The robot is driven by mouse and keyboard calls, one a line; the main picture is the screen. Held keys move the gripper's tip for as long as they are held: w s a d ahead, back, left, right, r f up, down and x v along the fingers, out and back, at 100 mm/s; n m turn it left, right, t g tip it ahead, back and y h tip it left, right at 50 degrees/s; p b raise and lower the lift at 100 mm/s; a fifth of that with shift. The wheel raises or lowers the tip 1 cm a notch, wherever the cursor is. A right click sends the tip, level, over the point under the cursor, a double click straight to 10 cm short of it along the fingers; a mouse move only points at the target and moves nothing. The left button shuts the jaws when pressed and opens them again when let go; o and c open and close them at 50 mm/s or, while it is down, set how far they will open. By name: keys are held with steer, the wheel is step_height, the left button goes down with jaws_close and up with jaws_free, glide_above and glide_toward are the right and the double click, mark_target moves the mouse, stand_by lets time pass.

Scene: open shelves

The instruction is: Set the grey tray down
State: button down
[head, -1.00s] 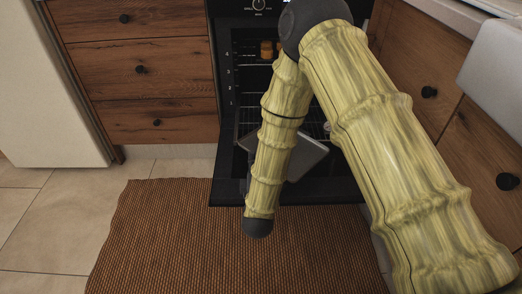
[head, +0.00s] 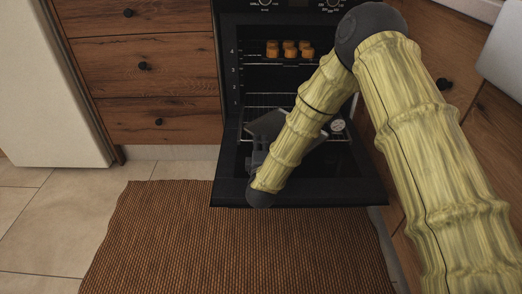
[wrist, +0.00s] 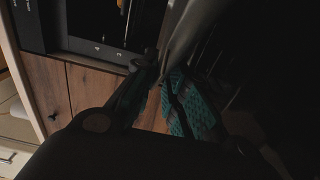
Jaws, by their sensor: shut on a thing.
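The grey tray (head: 266,124) is in the head view, above the lowered oven door (head: 352,187) and in front of the oven opening. My arm covers its middle. In the wrist view the tray (wrist: 188,32) is a pale grey surface at the fingertips. My gripper (wrist: 163,76) is shut on the tray's edge. In the head view the gripper (head: 258,157) is partly hidden behind my forearm. Whether the tray touches the door or the rack cannot be told.
Several orange-brown pieces (head: 289,49) sit on the upper oven rack. A lower wire rack (head: 262,100) shows below. Wooden drawers (head: 140,65) flank the oven. A brown woven mat (head: 220,240) covers the floor in front.

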steer(key=shift+f, duration=0.7)
steer(key=shift+f, duration=0.1)
steer(key=c, duration=1.4)
jaws_free()
steer(key=shift+c, duration=0.2)
